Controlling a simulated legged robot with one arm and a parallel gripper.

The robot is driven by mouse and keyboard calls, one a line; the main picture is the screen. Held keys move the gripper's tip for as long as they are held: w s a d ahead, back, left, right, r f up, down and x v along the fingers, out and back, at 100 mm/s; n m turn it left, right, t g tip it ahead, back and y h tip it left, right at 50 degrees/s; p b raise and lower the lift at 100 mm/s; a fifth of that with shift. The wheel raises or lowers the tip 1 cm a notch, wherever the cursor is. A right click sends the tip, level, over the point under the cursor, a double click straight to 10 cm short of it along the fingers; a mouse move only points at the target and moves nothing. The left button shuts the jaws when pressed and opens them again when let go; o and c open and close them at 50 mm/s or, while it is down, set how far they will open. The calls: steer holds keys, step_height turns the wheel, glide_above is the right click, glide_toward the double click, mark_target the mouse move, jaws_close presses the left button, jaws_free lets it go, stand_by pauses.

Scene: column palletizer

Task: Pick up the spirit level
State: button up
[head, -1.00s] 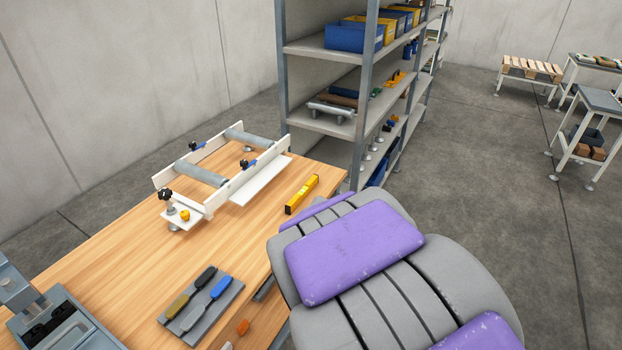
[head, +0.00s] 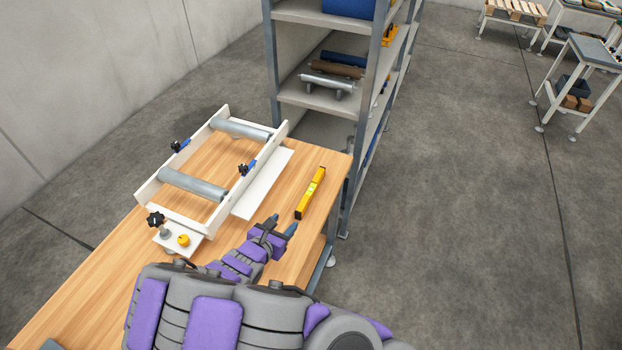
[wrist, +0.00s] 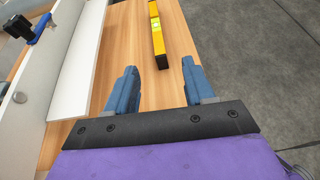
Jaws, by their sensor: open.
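The yellow spirit level (head: 311,194) lies on the wooden bench near its right edge, in the head view. It has a pale vial near its middle and a dark end. In the wrist view the level (wrist: 156,35) lies ahead of the fingertips, about in line with the gap between them, its far end cut off by the frame. My gripper (head: 280,228) is over the bench, just short of the level's near end and a little to its left. In the wrist view my gripper (wrist: 160,76) shows two blue fingers set apart with only bench between them.
A white roller frame (head: 219,210) stands on the bench (head: 318,235) left of the level, its white ledge (head: 262,184) close to my gripper. A shelf rack (head: 358,130) stands just beyond the bench's far end. Open floor lies to the right.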

steer(key=b, duration=0.1)
glide_toward(302, 203)
steer(key=shift+n, duration=0.4)
steer(key=x, duration=0.3)
steer(key=b+x, duration=0.1)
steer(key=x, duration=0.1)
steer(key=shift+w+a, duration=0.2)
steer(key=shift+w, duration=0.2)
steer(key=shift+w+d+f, duration=0.15)
steer(key=shift+w+d, duration=0.2)
steer(key=shift+d, duration=0.05)
steer(key=b+x, duration=0.1)
steer(key=x, duration=0.3)
steer(key=shift+d+f, duration=0.25)
steer(key=shift+w+a+b, duration=0.1)
steer(key=shift+w+b, duration=0.15)
steer(key=shift+b, duration=0.05)
